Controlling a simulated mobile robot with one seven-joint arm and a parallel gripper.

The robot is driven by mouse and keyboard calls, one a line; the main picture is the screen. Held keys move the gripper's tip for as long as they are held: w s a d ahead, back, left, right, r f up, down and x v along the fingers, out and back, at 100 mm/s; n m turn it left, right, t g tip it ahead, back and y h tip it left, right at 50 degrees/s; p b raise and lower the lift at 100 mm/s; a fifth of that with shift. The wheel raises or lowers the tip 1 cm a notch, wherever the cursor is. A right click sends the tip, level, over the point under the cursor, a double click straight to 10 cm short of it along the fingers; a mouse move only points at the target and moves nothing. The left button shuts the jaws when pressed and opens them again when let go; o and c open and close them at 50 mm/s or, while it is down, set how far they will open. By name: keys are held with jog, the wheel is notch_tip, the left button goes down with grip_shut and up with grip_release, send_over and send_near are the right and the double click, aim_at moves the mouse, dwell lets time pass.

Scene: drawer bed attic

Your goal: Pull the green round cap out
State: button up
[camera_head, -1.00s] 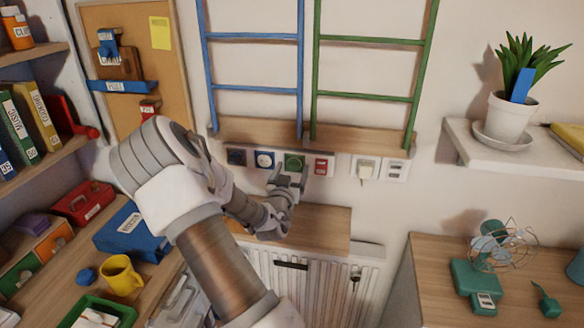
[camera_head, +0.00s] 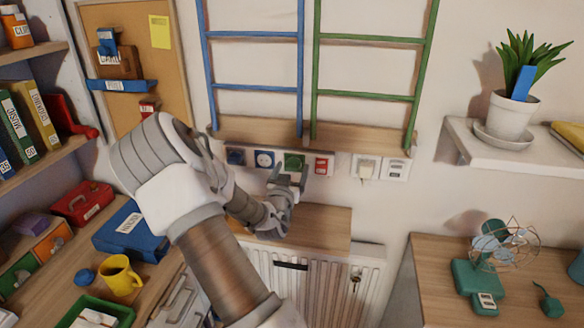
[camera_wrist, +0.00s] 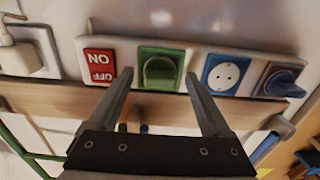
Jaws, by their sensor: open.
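The green round cap (camera_wrist: 160,72) sits in a green square socket plate on the wall strip, in the middle of the wrist view. In the head view the cap (camera_head: 293,161) is on the strip below the ladders, its lower part close behind my gripper. My gripper (camera_wrist: 158,82) is open and empty. In the wrist view its two fingers reach toward the green socket, one at each side of the cap. I cannot tell how far the tips are from the wall. My gripper also shows in the head view (camera_head: 288,176).
A red ON/OFF switch (camera_wrist: 99,67) and a blue socket (camera_wrist: 226,74) flank the green plate closely. A dark blue knob (camera_wrist: 282,80) sticks out beyond. A white plug (camera_head: 365,169) juts out nearby. A wooden shelf (camera_head: 310,227) lies below, above the radiator.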

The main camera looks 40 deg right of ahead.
jog(key=shift+c, duration=0.3)
grip_shut()
dwell(0.3)
jog(key=shift+s+a, duration=0.1)
jog(key=shift+a, duration=0.05)
dwell(0.3)
jog(key=shift+b+v, duration=0.35)
jog(key=shift+v, duration=2.5)
